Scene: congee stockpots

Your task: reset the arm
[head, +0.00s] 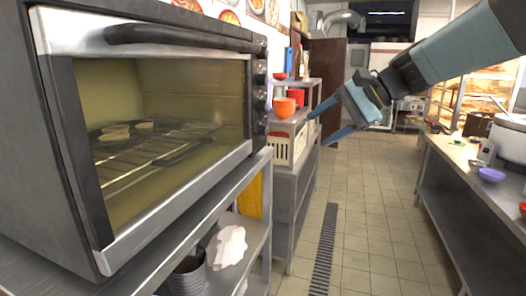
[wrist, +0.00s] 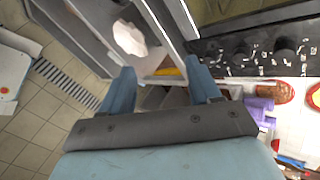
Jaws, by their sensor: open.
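My gripper (head: 322,128) is held out in mid-air over the aisle in the head view, on my arm (head: 450,50), which reaches in from the upper right. Its blue fingers point down and to the left. In the wrist view the gripper (wrist: 160,74) has its two fingers spread apart with nothing between them. It touches nothing that I can see.
A large oven (head: 160,130) with a glass door fills the left. Past it stands a metal shelf (head: 290,170) with orange bowls (head: 285,106). A counter (head: 470,185) with a purple bowl (head: 491,175) runs along the right. The tiled floor (head: 365,215) between is clear.

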